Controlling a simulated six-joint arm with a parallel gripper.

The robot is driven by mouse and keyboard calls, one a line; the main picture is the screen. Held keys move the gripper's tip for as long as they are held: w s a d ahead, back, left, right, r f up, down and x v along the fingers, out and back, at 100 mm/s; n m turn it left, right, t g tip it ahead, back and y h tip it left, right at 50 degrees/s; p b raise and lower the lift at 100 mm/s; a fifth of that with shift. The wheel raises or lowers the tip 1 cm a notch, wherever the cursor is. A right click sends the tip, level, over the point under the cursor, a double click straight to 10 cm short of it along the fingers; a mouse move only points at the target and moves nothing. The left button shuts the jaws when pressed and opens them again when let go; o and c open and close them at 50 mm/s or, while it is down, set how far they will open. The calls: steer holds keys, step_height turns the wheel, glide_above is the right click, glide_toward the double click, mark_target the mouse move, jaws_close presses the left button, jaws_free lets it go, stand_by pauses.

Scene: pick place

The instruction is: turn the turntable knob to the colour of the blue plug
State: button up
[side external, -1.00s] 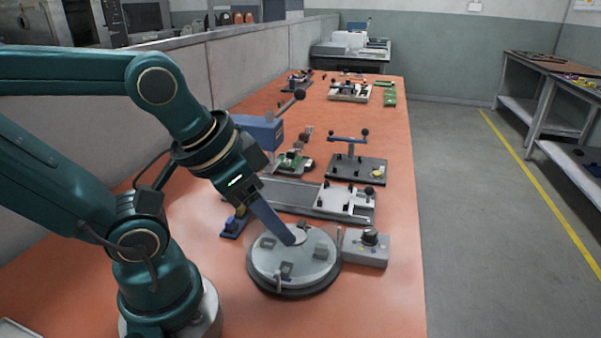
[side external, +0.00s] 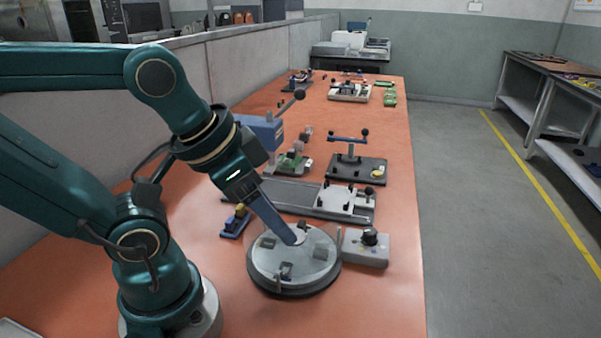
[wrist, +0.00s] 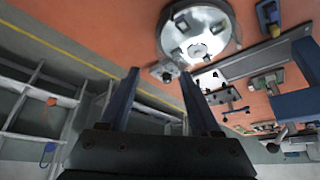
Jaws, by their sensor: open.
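The round grey turntable (side external: 275,262) stands on the bench, with several small sockets or blocks on its top. It also shows in the wrist view (wrist: 215,47). A grey box (side external: 365,251) with a dark knob (side external: 370,238) sits just right of it; in the wrist view the box (wrist: 163,72) is beside the turntable's rim. A small blue piece with a yellow part (side external: 236,221) lies left of the turntable; I cannot tell whether it is the blue plug. My gripper (wrist: 159,73) is open and empty, its fingers apart. In the side view it overlaps the turntable; their gap is unclear.
A grey rail with a light plate (side external: 345,203) lies behind the turntable. A dark fixture with a blue handle (side external: 350,140) and a blue machine (side external: 262,130) stand farther back. The orange bench (side external: 385,290) is clear in front and right.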

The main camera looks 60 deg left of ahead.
steer(key=w+r+m, duration=0.1)
steer(key=w+r, duration=0.4)
steer(key=w, duration=0.1)
steer(key=m+g, duration=0.1)
steer(key=g, duration=0.3)
glide_above(371, 230)
step_height(371, 230, down, 8)
steer(key=r, duration=0.1)
steer(key=shift+g, duration=0.8)
step_height(371, 230, down, 10)
steer(key=shift+s+f, duration=0.1)
steer(key=shift+f, duration=0.55)
jaws_close()
